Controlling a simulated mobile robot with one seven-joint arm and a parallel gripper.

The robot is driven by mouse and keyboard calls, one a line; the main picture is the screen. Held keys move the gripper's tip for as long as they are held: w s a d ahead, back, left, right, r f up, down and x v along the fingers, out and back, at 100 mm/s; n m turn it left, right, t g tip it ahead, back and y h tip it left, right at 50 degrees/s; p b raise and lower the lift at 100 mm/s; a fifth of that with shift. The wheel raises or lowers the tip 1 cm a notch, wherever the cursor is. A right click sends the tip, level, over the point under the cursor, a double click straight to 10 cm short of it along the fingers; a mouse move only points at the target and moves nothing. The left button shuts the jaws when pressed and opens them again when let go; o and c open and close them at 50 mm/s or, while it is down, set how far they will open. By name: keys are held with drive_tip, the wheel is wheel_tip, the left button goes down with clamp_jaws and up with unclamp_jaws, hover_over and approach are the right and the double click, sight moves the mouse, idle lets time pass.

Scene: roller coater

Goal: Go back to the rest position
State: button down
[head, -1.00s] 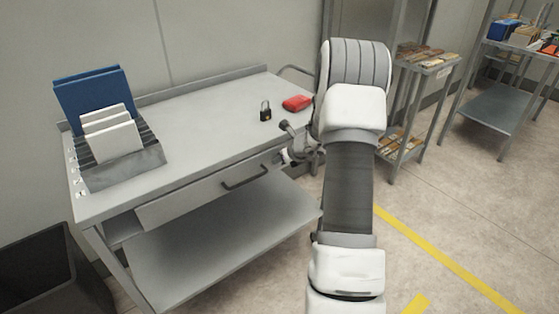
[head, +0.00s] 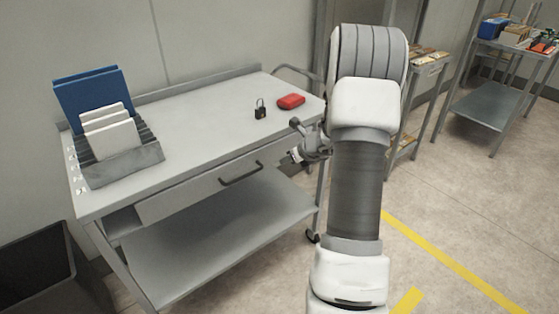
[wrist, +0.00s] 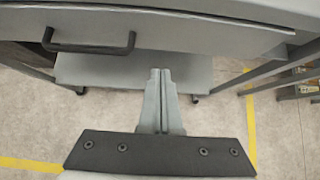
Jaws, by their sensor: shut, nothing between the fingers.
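My gripper (wrist: 160,72) is shut and empty in the wrist view, its two fingers together, pointing toward the lower shelf of the cart. In the head view my gripper (head: 291,158) is partly hidden by my own arm and is off the right end of the drawer front. The grey cart (head: 205,115) stands on the left, with a black drawer handle (head: 243,174); the handle also shows in the wrist view (wrist: 88,48). My gripper appears apart from the handle and the cart.
On the cart top are a black padlock (head: 260,112), a red case (head: 291,101) and a rack (head: 125,167) with blue and white panels. A dark bin (head: 40,270) stands at lower left. Shelving (head: 490,105) stands behind right. Floor at right is clear.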

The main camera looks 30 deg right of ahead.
drive_tip(key=v, duration=0.6)
drive_tip(key=s+a+r+n+g+y+p, duration=0.1)
drive_tip(key=s+a+r+n+p, duration=0.2)
drive_tip(key=a+r+n, duration=0.6)
drive_tip(key=s+a+r+n+g+y+p, duration=0.1)
drive_tip(key=s+a+r+n+g+p, duration=0.15)
drive_tip(key=a+r+n, duration=0.75)
drive_tip(key=s+a+r+n+h+p, duration=0.1)
drive_tip(key=s+a+r+n, duration=0.3)
drive_tip(key=s+n, duration=0.4)
drive_tip(key=s+a+r+n+h+p, duration=0.1)
drive_tip(key=s+a+r+n+p, duration=0.3)
drive_tip(key=s, duration=0.7)
drive_tip(key=shift+a+r+n+h, duration=0.4)
drive_tip(key=shift+a+n, duration=1)
drive_tip(key=shift+n, duration=0.6)
drive_tip(key=shift+s, duration=0.2)
